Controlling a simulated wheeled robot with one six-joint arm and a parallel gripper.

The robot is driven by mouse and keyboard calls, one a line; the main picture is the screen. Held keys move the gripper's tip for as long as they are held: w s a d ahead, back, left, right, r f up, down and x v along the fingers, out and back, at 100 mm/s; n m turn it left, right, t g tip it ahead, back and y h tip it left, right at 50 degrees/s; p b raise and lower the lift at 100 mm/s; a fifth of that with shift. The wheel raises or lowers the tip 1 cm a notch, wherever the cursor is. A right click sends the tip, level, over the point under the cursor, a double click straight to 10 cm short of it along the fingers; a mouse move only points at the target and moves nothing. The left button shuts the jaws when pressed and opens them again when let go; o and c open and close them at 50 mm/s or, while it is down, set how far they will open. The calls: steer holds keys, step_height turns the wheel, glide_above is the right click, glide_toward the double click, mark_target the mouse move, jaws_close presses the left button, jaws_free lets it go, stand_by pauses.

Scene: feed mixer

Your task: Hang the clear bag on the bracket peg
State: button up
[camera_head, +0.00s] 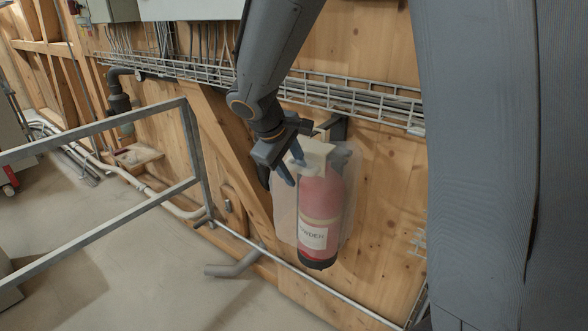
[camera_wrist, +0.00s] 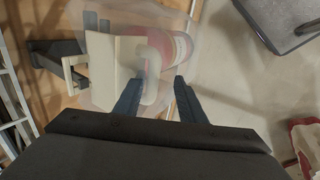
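The clear bag (camera_head: 283,214) is a see-through sheet with a cream top piece (camera_head: 314,153). My gripper (camera_head: 288,168) is open at the bag's top left. Its fingers (camera_wrist: 157,88) are apart, with a cream tab near the left finger.
A wire cable tray (camera_head: 375,100) runs above. A grey metal railing (camera_head: 110,205) stands to the left, with a pipe stub (camera_head: 234,266) low by the wall. Bare floor lies at lower left.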

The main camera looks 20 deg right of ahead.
steer(key=b+v, duration=0.1)
steer(key=v, duration=0.6)
steer(key=s+d+f+m+g+y, duration=0.1)
steer(key=s+f+m+y, duration=0.3)
steer(key=s+f, duration=1)
steer(key=s+m+g, duration=0.1)
steer(key=s+m, duration=0.1)
steer(key=m, duration=0.1)
steer(key=shift+d+f+y, duration=0.35)
steer(key=shift+f+y, duration=0.05)
steer(key=shift+w, duration=0.1)
stand_by(3.1)
